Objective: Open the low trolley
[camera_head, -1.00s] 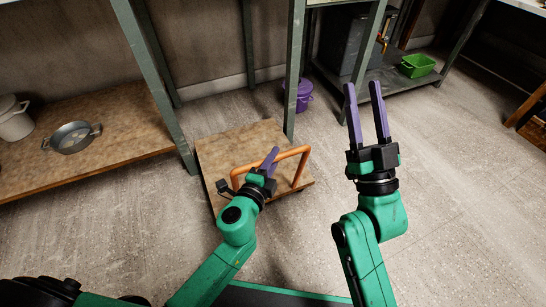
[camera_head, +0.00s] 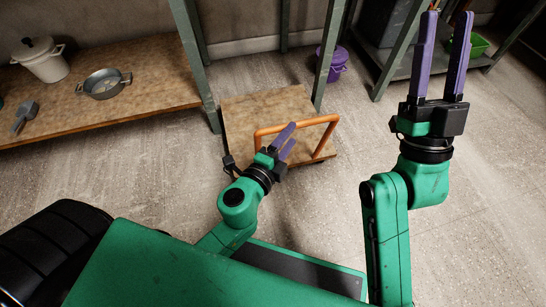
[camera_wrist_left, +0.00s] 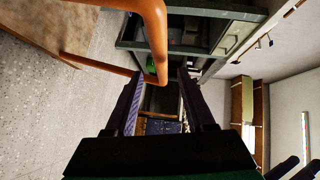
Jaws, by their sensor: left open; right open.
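The low trolley is a flat wooden platform (camera_head: 238,108) on the floor, with an upright orange loop handle (camera_head: 322,143) along its near side. My left gripper (camera_head: 289,140) is open at the handle, and its fingers cover part of the bar in the head view. In the left wrist view the orange handle (camera_wrist_left: 152,20) bends close to the open left fingertips (camera_wrist_left: 160,78). I cannot tell whether they touch it or whether the bar lies between them. My right gripper (camera_head: 447,15) is open and empty, held up right of the trolley.
A low wooden shelf (camera_head: 140,98) at the left holds a grey pan (camera_head: 103,84) and a white pot (camera_head: 42,62). Green posts (camera_head: 196,62) stand behind the trolley. A purple pot (camera_head: 334,66) and a green bin (camera_head: 479,45) are at the back. Floor right of the trolley is clear.

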